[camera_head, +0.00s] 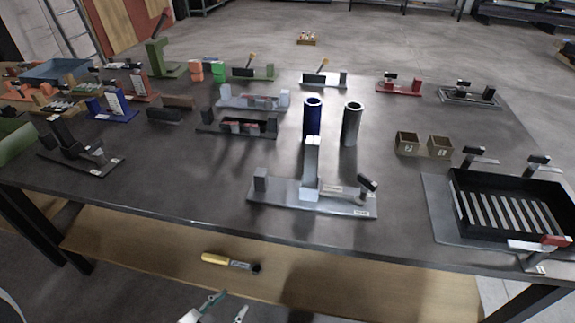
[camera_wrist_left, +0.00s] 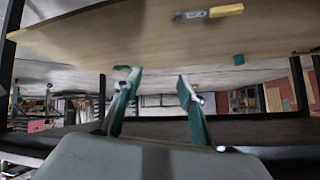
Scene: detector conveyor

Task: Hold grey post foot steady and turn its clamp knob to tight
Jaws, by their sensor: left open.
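The grey post foot (camera_head: 338,203) is a flat grey plate near the front edge of the dark table in the head view. An upright light-grey post (camera_head: 311,168) stands at its middle and a dark block (camera_head: 260,180) at its left end. At its right end is a small black-topped part (camera_head: 367,183), which looks like the clamp knob; its setting cannot be read. My left gripper (camera_head: 228,306) is low at the bottom of the head view, below and in front of the table, apart from the foot. Its green fingers are open and empty in the left wrist view (camera_wrist_left: 158,76). My right gripper is out of view.
A blue cylinder (camera_head: 312,117) and a grey cylinder (camera_head: 351,124) stand behind the foot. A black slotted tray (camera_head: 460,210) is to its right. A wooden shelf (camera_head: 150,247) under the table holds a yellow-handled tool (camera_head: 216,258), also in the left wrist view (camera_wrist_left: 226,11).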

